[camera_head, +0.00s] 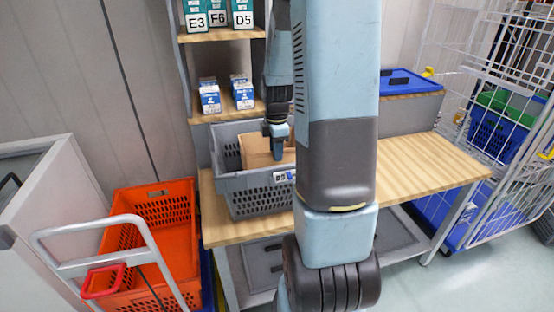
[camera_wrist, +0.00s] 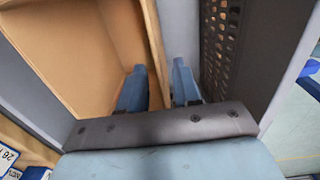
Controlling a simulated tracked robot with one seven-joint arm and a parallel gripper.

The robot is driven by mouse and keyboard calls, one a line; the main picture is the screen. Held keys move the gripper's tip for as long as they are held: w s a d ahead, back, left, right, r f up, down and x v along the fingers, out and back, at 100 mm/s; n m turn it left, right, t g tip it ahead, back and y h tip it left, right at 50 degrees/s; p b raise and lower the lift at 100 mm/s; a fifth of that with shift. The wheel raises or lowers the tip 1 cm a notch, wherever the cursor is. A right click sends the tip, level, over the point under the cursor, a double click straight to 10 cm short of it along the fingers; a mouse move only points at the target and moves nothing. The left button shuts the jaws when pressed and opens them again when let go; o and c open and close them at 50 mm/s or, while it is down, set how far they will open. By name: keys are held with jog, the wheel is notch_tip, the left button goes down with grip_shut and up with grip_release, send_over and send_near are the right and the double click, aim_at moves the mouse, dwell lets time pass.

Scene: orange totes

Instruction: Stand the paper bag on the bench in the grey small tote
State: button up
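The brown paper bag (camera_head: 256,152) is inside the grey small tote (camera_head: 262,204) on the bench. Its open top faces up in the wrist view, where I look down into the empty-looking bag (camera_wrist: 60,50). My gripper (camera_head: 276,150) is down at the bag's upper edge. In the wrist view my gripper's fingers (camera_wrist: 158,75) stand apart, one inside the bag and one outside, with the bag's wall between them. A gap shows beside the wall. The perforated tote wall (camera_wrist: 216,45) is just right of the outer finger. The bag's base is hidden.
The wooden bench (camera_head: 420,165) has clear room to the right. Shelves with blue-white cartons (camera_head: 210,97) rise behind. An orange tote (camera_head: 160,225) is at left, and a wire cage (camera_head: 490,60) at right.

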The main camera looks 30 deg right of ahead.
jog(key=s+a+r+m+t, duration=0.1)
jog(key=s+a+r+m, duration=0.35)
jog(key=r, duration=0.45)
jog(key=s+a+r+m+t, duration=0.25)
jog(key=a+r, duration=0.35)
jog(key=r, duration=0.4)
jog(key=s+a+r+m+t, duration=0.1)
jog(key=s+a+r+m, duration=0.1)
jog(key=s, duration=0.4)
jog(key=s+a+r+m, duration=0.2)
jog(key=s+a+m, duration=0.2)
jog(key=s+m, duration=0.1)
jog(key=shift+s+r+m+t, duration=0.25)
jog(key=shift+s+m+t, duration=0.1)
jog(key=shift+s+m, duration=0.1)
